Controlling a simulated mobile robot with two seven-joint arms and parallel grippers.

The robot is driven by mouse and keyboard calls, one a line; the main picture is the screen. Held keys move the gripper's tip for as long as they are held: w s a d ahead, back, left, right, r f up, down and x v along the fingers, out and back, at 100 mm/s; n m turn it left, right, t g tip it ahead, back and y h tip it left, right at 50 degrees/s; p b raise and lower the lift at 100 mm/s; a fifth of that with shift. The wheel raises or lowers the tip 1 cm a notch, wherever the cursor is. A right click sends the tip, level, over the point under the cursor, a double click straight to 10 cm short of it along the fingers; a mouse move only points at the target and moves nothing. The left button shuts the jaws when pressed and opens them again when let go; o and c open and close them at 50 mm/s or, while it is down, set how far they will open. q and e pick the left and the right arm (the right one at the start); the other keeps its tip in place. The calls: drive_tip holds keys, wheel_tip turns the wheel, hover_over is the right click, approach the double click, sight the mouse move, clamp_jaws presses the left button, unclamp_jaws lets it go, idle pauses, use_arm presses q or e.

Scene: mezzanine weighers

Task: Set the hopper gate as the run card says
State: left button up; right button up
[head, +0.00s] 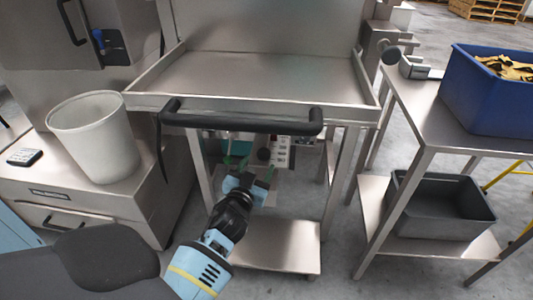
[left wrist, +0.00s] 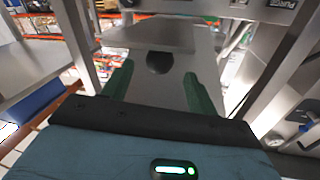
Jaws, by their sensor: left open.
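My left gripper (head: 251,171) reaches under the steel tray (head: 260,74) and its black handle bar (head: 240,122). Its green fingers are spread apart with nothing between them; it also shows in the left wrist view (left wrist: 161,88). A dark round knob (head: 263,155) shows just beyond the fingertips, beside a panel with white labels (head: 281,153). In the left wrist view a dark round knob (left wrist: 160,62) on a grey metal plate lies between and beyond the fingers, apparently untouched. The label writing is too small to read. I cannot make out which part is the gate or the run card.
A white bin (head: 92,136) stands on a steel cabinet at the left. At the right, a steel table holds a blue crate (head: 495,103), with a grey tub (head: 440,207) on its lower shelf. The low shelf (head: 275,246) under the tray is bare. Frame legs flank the arm.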

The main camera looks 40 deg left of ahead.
sight(266, 150)
use_arm(q)
drive_tip(key=b+x, duration=0.1)
drive_tip(key=x, duration=0.6)
drive_tip(key=shift+w+a+f, duration=0.1)
drive_tip(key=shift+w+a, duration=0.05)
drive_tip(key=shift+w, duration=0.15)
use_arm(e)
drive_tip(key=shift+s+d+f, duration=0.1)
drive_tip(key=shift+s+f, duration=0.55)
drive_tip(key=shift+f, duration=0.15)
use_arm(q)
drive_tip(key=shift+c, duration=0.5)
use_arm(e)
drive_tip(key=shift+w, duration=0.15)
